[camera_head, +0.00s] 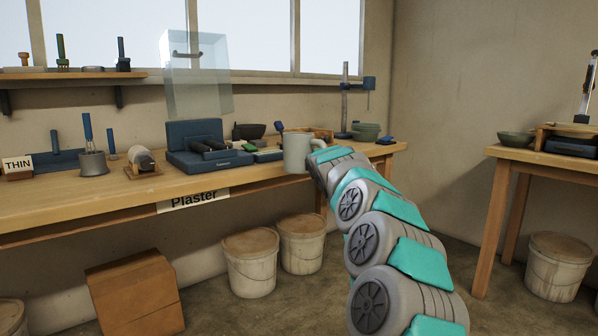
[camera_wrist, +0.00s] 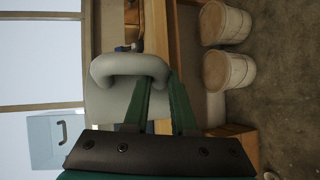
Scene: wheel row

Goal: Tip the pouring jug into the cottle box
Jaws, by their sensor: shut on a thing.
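The pouring jug (camera_head: 296,152) is pale grey and looks upright at the front edge of the plaster bench, in front of other items. In the wrist view the jug (camera_wrist: 108,98) shows its thick looped handle. My gripper (camera_wrist: 160,84) is shut on the handle with its green fingers. In the head view my arm reaches in from the lower right, and the fingers are largely hidden at the jug's right side. Whether the jug touches the bench is unclear. I cannot tell surely which thing is the cottle box; a wooden frame-like piece (camera_head: 318,133) shows partly behind the jug.
Buckets (camera_head: 249,265) stand on the floor. A second bench (camera_head: 540,158) is at right.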

